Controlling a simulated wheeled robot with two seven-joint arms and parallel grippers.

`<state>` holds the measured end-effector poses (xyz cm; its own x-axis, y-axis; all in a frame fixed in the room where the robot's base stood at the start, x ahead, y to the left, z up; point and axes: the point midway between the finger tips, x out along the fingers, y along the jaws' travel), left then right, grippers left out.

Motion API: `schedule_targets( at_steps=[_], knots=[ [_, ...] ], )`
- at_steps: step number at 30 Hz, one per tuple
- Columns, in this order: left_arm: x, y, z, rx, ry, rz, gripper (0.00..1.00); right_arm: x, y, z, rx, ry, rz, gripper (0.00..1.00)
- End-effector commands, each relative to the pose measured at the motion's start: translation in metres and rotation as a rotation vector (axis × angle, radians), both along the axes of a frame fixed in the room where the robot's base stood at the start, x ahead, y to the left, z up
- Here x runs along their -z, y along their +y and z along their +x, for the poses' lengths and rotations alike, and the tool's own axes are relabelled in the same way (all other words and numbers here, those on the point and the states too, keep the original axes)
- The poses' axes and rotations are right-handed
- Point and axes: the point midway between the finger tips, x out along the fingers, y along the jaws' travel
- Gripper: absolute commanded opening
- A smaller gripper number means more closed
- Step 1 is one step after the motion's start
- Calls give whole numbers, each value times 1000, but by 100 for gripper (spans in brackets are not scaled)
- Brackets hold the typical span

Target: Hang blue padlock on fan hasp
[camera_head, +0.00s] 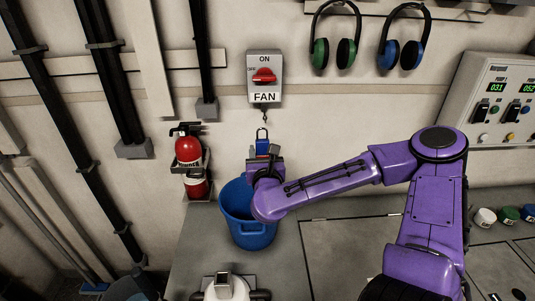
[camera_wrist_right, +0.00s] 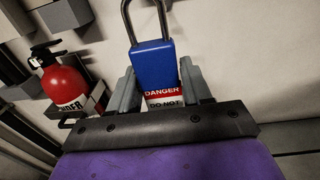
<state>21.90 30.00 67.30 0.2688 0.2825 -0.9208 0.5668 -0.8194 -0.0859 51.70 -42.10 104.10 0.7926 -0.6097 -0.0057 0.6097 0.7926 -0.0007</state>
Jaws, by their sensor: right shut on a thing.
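A blue padlock (camera_head: 263,147) with a metal shackle is held upright in my right gripper (camera_head: 264,156). In the right wrist view the padlock (camera_wrist_right: 153,62) sits between the two grey fingers, and the right gripper (camera_wrist_right: 156,88) is shut on it. A red and white label reading DANGER, DO NOT shows under the padlock body. The shackle points up, and its top is cut off in the wrist view. The grey FAN switch box (camera_head: 264,78) with a red handle is on the wall above. Its hasp (camera_head: 265,113) hangs below the box, just above the shackle. My left gripper is not in view.
A red fire extinguisher (camera_head: 189,150) is on the wall to the left. A blue bucket (camera_head: 247,232) stands below the gripper. Green and blue ear muffs (camera_head: 336,45) hang upper right. A control panel (camera_head: 500,100) is at the right.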

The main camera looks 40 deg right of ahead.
Motion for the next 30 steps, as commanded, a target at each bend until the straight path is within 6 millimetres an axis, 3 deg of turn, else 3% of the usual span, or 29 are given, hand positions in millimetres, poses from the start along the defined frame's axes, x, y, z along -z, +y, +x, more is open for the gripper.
schedule_targets(
  at_steps=[6, 30],
  knots=[
    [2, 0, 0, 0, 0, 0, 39, 0, -17, -2, 48, -2, -3, 12],
    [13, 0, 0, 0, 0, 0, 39, 6, -52, 42, 44, -2, -4, 12]
  ],
)
